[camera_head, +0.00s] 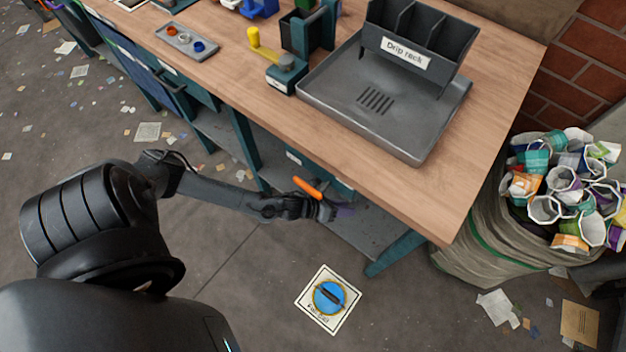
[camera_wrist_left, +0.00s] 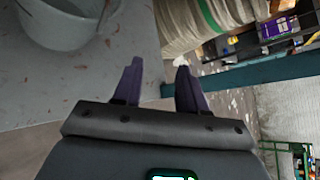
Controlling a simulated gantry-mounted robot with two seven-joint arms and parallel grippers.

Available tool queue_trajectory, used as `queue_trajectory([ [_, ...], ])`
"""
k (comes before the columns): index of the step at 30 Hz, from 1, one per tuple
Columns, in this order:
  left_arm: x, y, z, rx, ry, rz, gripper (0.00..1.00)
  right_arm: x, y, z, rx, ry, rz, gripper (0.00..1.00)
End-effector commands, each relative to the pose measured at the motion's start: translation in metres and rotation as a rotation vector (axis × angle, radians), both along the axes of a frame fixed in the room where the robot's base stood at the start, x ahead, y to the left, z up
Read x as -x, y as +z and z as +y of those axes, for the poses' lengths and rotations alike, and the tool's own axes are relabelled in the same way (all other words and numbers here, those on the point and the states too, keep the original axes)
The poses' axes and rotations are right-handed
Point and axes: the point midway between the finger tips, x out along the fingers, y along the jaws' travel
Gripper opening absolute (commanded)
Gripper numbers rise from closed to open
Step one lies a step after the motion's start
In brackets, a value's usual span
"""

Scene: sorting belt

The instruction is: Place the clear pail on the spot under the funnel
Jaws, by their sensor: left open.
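A translucent whitish pail (camera_wrist_left: 58,30) stands on a pale grey surface at the upper left of the left wrist view, cut off by the frame edge. A thin handle hangs at its right side. My left gripper (camera_head: 343,211) reaches in at the lower shelf of the workbench in the head view. Its purple fingers (camera_wrist_left: 155,85) are spread and empty in the left wrist view, apart from the pail. I do not see the pail or a funnel in the head view. My right gripper is not in view.
The wooden benchtop (camera_head: 487,140) overhangs the grey lower shelf (camera_head: 365,232). A drip rack tray (camera_head: 330,85) stands on top. A full sack of cups (camera_head: 480,240) stands at the right. A square card with a blue disc (camera_head: 328,299) lies on the floor.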

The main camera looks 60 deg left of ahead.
Motion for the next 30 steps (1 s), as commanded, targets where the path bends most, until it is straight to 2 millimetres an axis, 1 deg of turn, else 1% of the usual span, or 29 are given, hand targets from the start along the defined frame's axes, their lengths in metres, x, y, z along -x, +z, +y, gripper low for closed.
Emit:
queue_trajectory([
  [1,0.004,0.008,-0.033,0.147,0.107,0.086,0.41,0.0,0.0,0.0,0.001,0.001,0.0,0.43],
  [3,0.009,0.022,-0.066,0.357,0.297,0.231,0.41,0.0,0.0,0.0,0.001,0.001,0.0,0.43],
  [5,0.016,0.039,-0.087,0.537,0.473,0.355,0.41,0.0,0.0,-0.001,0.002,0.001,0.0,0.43],
  [6,0.022,0.051,-0.096,0.653,0.596,0.433,0.41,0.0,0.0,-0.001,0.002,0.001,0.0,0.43],
  [8,0.033,0.07,-0.104,0.814,0.782,0.542,0.41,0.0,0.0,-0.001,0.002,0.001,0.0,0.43],
  [9,0.041,0.083,-0.106,0.914,0.908,0.605,0.41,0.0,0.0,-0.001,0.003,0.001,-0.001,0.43],
  [11,0.056,0.101,-0.103,1.046,1.096,0.685,0.41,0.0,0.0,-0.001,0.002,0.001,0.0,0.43],
  [12,0.066,0.113,-0.099,1.125,1.218,0.725,0.41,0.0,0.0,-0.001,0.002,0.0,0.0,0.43],
  [14,0.082,0.129,-0.09,1.227,1.392,0.77,0.41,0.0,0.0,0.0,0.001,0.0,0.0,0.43],
  [15,0.093,0.138,-0.084,1.282,1.5,0.79,0.41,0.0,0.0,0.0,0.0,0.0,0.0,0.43],
  [18,0.119,0.157,-0.069,1.389,1.733,0.808,0.41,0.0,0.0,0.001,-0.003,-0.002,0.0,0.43],
  [21,0.139,0.17,-0.057,1.455,1.901,0.802,0.41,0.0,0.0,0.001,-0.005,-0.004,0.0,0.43],
  [24,0.151,0.177,-0.051,1.486,1.998,0.792,0.41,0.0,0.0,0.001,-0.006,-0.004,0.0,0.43],
  [27,0.156,0.18,-0.048,1.499,2.039,0.785,0.41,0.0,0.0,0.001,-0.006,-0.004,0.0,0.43],
  [30,0.157,0.18,-0.048,1.502,2.045,0.784,0.41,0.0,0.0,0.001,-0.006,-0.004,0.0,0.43],
])
